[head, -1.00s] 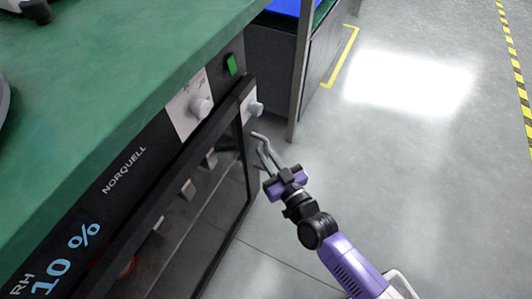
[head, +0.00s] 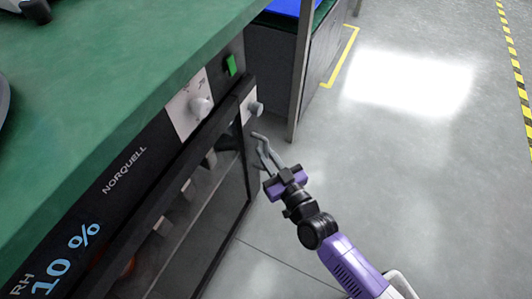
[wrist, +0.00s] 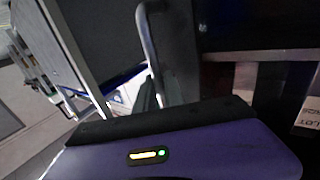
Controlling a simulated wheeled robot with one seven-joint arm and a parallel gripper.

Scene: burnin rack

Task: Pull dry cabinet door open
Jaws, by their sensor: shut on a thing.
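The dry cabinet door (head: 165,228), a dark-framed glass panel, fills the lower left of the head view under the green bench top. It looks shut or nearly so. A grey bent bar handle (head: 258,136) stands out near its right edge; the bar also shows upright in the wrist view (wrist: 149,45). My gripper (head: 266,158) reaches it from the lower right and is shut on the handle. The fingers partly overlap the bar, so the exact contact is hidden. The cabinet's front strip reads NORQUELL and 10 %.
A grey bench post (head: 299,90) stands just beyond the handle. Grey floor (head: 400,180) is open to the right.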

